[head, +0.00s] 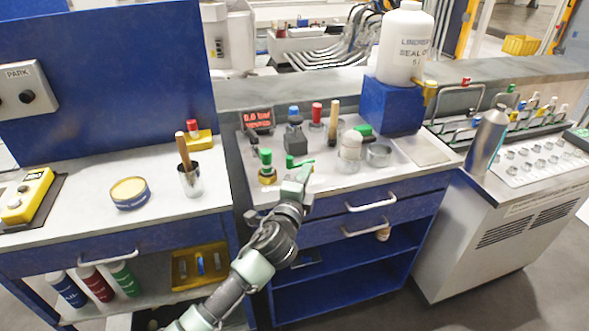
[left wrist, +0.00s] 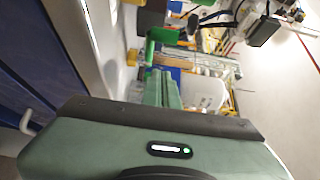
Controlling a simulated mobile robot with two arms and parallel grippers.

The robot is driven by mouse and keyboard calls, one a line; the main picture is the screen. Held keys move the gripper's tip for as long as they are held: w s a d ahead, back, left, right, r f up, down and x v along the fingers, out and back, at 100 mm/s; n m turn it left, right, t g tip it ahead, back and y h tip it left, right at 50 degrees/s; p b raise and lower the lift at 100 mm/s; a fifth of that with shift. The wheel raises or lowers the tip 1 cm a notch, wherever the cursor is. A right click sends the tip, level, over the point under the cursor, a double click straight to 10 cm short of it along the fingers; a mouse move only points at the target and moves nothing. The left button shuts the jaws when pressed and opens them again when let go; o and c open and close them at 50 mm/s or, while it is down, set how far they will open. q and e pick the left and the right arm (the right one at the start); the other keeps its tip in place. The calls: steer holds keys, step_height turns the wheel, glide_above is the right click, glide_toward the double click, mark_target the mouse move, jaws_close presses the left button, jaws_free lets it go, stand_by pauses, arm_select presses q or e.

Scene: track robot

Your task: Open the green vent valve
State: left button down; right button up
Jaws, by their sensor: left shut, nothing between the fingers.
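A bright green lever (head: 293,162), which looks like the vent valve's handle, stands on the grey worktop at the fingertips of my left gripper (head: 302,174). The lever (left wrist: 164,36) also shows just beyond the fingertips in the left wrist view. My left gripper is shut with nothing between its fingers. It is very close to the lever; I cannot tell whether they touch. The valve's body is mostly hidden. A green-capped fitting with a yellow base (head: 266,166) stands just left of the lever. My right gripper is not in view.
A display with red text (head: 258,118) stands behind the fitting. Blue-, red- and wood-handled items stand behind the lever. A white jug (head: 404,45) stands on a blue block (head: 390,104).

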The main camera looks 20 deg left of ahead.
arm_select(q)
steer(key=shift+w+a, duration=0.15)
steer(key=shift+a, duration=1.3)
steer(key=shift+w, duration=0.1)
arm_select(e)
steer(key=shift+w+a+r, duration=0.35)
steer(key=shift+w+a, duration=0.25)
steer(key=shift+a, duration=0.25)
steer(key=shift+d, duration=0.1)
